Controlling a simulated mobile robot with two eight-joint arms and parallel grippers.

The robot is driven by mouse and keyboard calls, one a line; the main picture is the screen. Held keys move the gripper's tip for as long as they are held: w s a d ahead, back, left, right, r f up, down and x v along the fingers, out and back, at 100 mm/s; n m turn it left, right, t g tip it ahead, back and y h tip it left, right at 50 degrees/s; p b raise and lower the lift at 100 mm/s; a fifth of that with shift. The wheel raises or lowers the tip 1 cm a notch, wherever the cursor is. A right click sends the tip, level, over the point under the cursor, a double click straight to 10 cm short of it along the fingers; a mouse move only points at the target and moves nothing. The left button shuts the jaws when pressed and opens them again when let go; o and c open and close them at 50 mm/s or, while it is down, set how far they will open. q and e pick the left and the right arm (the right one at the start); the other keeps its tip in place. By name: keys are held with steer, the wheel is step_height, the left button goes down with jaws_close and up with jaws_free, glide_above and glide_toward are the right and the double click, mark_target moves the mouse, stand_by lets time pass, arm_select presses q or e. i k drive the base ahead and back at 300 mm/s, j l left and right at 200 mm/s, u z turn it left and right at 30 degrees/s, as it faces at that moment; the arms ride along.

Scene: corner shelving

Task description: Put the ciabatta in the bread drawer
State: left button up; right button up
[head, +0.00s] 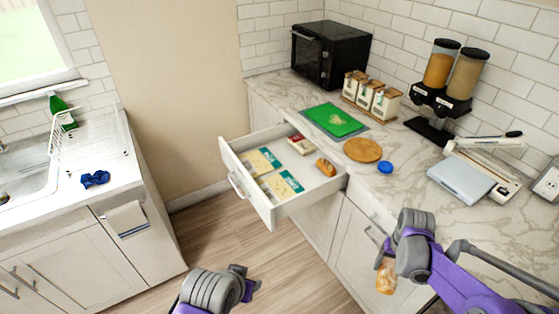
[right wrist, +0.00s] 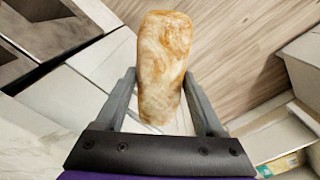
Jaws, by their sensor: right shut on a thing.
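The ciabatta (head: 386,277), a pale brown long loaf, hangs upright below my right gripper (head: 387,255), in front of the lower cabinets at the right. In the right wrist view the loaf (right wrist: 163,60) sits between the two fingers of the gripper (right wrist: 158,90), which is shut on it. The open drawer (head: 243,190) stands out from the counter in the middle of the head view, left of and beyond the loaf. It holds several flat packs, a red-and-white pack (head: 300,144) and a small brown bread (head: 325,166). My left gripper (head: 246,282) is low at bottom centre; its jaw opening is unclear.
The marble counter (head: 410,180) bears a green board (head: 335,120), a round wooden board (head: 362,150), a blue lid (head: 385,167), jars (head: 372,95), a black oven (head: 330,53) and dispensers (head: 450,85). Open floor (head: 215,235) lies left of the drawer.

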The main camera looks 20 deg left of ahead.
mark_target(268, 175)
steer(key=i+j+u, duration=0.1)
steer(key=i+j, duration=0.15)
steer(key=j, duration=0.2)
steer(key=i+j+u, duration=0.1)
steer(key=i+j, duration=0.15)
steer(key=j, duration=0.15)
steer(key=i+l+u, duration=0.15)
steer(key=u, duration=0.25)
steer(key=i+l+u, duration=0.2)
steer(key=u, duration=0.2)
steer(key=l+u, duration=0.4)
steer(key=k+l+u, duration=0.1)
steer(key=l+u, duration=0.3)
steer(key=i+l+u, duration=0.25)
steer(key=i, duration=0.15)
